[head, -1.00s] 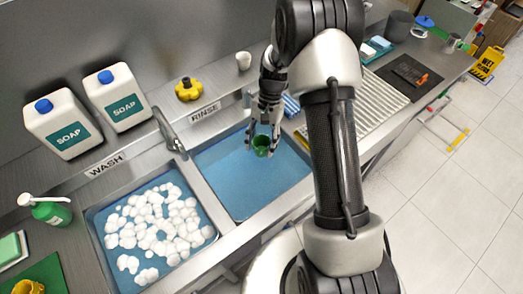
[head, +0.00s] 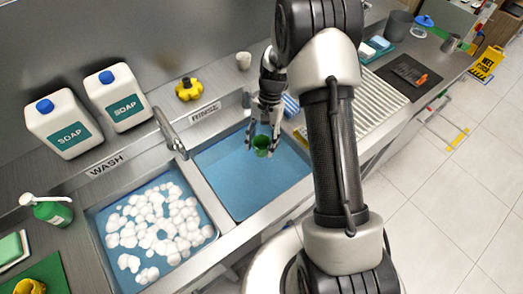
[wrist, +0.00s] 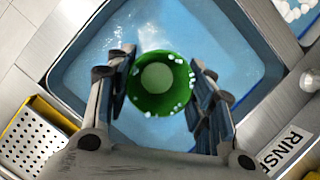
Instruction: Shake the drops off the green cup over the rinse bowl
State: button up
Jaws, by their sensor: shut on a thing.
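The green cup (head: 262,145) is held between the fingers of my gripper (head: 263,140), over the blue rinse bowl (head: 225,185). In the wrist view, the green cup (wrist: 160,84) shows its open mouth toward the camera, with small pale drops on its rim and side. The fingers of my gripper (wrist: 162,95) press on it from both sides. The rinse bowl (wrist: 90,60) shows blue below the cup.
The wash basin (head: 100,225) with white foam lies left of the rinse bowl. A faucet (head: 170,133) stands between them at the back. A ribbed drying rack (head: 378,105) lies right. Soap jugs (head: 62,122) stand at the back left.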

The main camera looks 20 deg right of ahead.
notch_tip(320, 180, down, 4)
jog(key=shift+b, duration=1.25)
notch_tip(320, 180, up, 4)
jog(key=p, duration=0.3)
jog(key=shift+r, duration=0.15)
notch_tip(320, 180, down, 4)
jog(key=b, duration=0.2)
jog(key=shift+b, duration=0.3)
